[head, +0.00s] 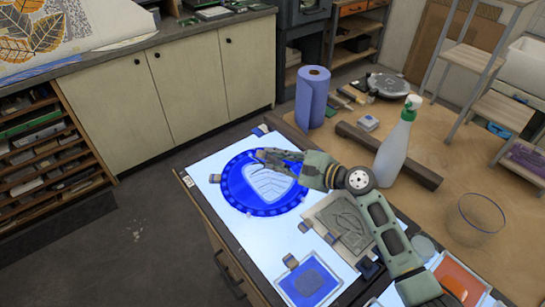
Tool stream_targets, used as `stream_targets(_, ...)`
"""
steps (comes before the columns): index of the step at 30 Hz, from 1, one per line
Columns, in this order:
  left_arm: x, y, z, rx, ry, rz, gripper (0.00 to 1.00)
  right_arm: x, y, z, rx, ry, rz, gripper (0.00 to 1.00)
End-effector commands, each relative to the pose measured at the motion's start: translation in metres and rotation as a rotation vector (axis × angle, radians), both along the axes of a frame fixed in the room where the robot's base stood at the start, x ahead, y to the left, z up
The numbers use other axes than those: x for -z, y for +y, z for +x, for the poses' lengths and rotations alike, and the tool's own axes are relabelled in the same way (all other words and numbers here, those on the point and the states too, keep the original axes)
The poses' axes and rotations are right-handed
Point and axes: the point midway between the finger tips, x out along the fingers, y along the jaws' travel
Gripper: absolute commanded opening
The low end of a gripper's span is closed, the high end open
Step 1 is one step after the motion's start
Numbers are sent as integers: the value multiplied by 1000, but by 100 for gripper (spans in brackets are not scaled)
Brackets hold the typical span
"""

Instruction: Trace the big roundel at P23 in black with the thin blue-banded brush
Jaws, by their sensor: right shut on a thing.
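A big blue roundel (234,187) with a beaded rim and a pale, lined leaf-like shape (266,187) in its middle lies on the bright light panel (210,170). My right gripper (264,158) is over the upper part of the roundel, its arm coming in from the lower right. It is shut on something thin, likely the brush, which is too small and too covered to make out. Its band colour and tip do not show. I cannot tell whether the tip touches the glass. No black line can be made out, and no P23 label is readable. My left gripper is not in view.
A grey leaf-relief tile (342,222) and a small blue square pane (309,283) lie right of and below the roundel. A spray bottle (394,140), a blue paper roll (311,98) and a dark bar (405,165) stand or lie behind. A clear bowl (478,215) is at right.

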Motion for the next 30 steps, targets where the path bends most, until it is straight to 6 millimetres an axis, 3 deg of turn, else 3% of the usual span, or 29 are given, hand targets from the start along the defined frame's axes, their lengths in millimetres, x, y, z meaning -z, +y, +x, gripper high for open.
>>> stream_targets(30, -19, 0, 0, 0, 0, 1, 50, 1, -14, -36, 0, 4, 0, 0)
